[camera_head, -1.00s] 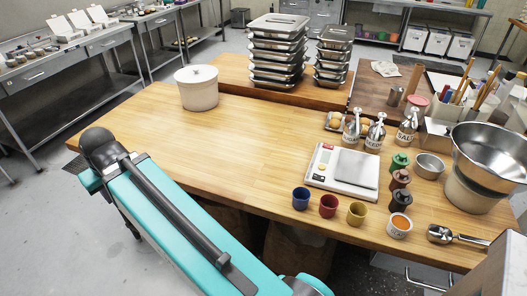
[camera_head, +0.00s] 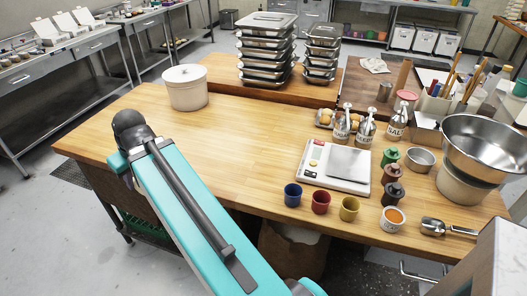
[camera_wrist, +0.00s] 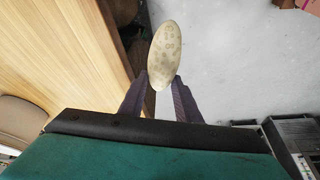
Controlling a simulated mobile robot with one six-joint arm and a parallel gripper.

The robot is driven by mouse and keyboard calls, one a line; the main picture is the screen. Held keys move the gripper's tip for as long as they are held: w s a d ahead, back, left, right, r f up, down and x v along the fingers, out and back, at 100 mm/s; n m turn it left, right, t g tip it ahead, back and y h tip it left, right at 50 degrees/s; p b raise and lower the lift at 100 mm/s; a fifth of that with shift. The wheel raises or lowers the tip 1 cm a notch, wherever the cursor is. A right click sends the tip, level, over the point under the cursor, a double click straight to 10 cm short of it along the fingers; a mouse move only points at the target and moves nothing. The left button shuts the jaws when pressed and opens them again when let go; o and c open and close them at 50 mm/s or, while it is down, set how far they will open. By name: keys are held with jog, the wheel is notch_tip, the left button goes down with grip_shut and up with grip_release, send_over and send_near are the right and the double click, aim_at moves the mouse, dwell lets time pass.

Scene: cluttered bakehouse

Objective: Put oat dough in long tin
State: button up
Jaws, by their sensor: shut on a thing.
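An oval, pale cream dough piece with brownish flake spots (camera_wrist: 165,55), which looks like the oat dough, is in the wrist view. My gripper (camera_wrist: 160,85) is shut on it, with one dark finger on each side of its near end. The dough is over the grey floor, just right of the wooden table edge. In the head view my arm hides the gripper and the dough. I cannot make out a long tin in either view.
The wooden table (camera_head: 235,130) has clear room in its middle. A lidded cream crock (camera_head: 187,90) stands at its back left. A scale (camera_head: 335,167), small coloured cups and shakers crowd the right. Stacked metal pans (camera_head: 267,50) stand behind.

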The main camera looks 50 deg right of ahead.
jog(key=s+d+f+b, duration=0.1)
jog(key=s+d+b, duration=0.1)
jog(key=s+d, duration=0.4)
jog(key=s+d+n+b, duration=0.1)
jog(key=s+d+b, duration=0.1)
jog(key=s+d, duration=0.4)
jog(key=s+d+f+n+b, duration=0.1)
jog(key=s+d, duration=0.4)
jog(key=d, duration=0.9)
jog(key=shift+s+d+f+y+b, duration=0.2)
jog(key=shift+s+f+y+b, duration=0.1)
jog(key=shift+s+y+b, duration=0.15)
jog(key=shift+n, duration=0.5)
jog(key=s+d+b, duration=0.1)
jog(key=s+d, duration=0.1)
jog(key=s, duration=0.2)
jog(key=s+d+b, duration=0.1)
jog(key=s+d, duration=0.1)
jog(key=s, duration=0.1)
jog(key=s+d, duration=0.3)
jog(key=s, duration=0.1)
jog(key=shift+s+f+b, duration=0.2)
jog(key=shift+s+b, duration=0.1)
jog(key=shift+b, duration=0.1)
jog(key=shift+s+d, duration=0.15)
jog(key=shift+s, duration=0.35)
jog(key=shift+w+d+r+p, duration=0.15)
jog(key=shift+r+p, duration=0.1)
jog(key=shift+p, duration=0.6)
